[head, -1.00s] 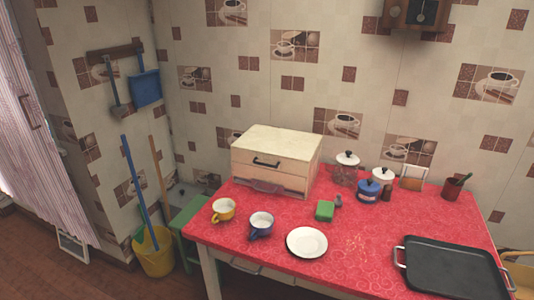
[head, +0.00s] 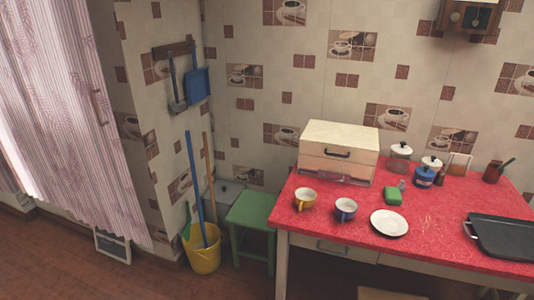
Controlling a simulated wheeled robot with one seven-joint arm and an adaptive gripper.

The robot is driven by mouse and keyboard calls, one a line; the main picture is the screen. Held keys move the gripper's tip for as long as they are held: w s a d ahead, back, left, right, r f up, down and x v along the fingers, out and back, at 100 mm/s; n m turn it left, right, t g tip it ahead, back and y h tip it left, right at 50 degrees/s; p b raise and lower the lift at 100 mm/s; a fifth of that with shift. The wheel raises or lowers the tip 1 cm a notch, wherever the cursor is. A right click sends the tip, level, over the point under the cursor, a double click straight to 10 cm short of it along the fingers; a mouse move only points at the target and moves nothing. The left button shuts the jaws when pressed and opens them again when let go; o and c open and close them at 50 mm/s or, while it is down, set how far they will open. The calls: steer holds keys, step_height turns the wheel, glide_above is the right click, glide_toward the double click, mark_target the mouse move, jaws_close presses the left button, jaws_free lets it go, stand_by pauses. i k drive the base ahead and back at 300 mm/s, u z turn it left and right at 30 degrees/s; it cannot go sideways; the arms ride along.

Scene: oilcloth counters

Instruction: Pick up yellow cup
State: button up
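The yellow cup (head: 305,199) stands upright on the red oilcloth of the table (head: 440,225), near its left front edge. Its inside is white and its handle points toward the front. A blue cup (head: 346,209) stands just to its right, apart from it. My gripper is not in view.
A white plate (head: 389,223) lies right of the blue cup, with a green sponge (head: 393,196) behind. A wooden bread box (head: 338,152) stands behind the cups. A black tray (head: 505,236) lies at the right. A green stool (head: 252,212) and yellow bucket (head: 205,255) stand left of the table.

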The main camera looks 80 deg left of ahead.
mark_target(305, 198)
steer(key=z, duration=0.15)
steer(key=k, duration=0.45)
steer(key=u, duration=2.05)
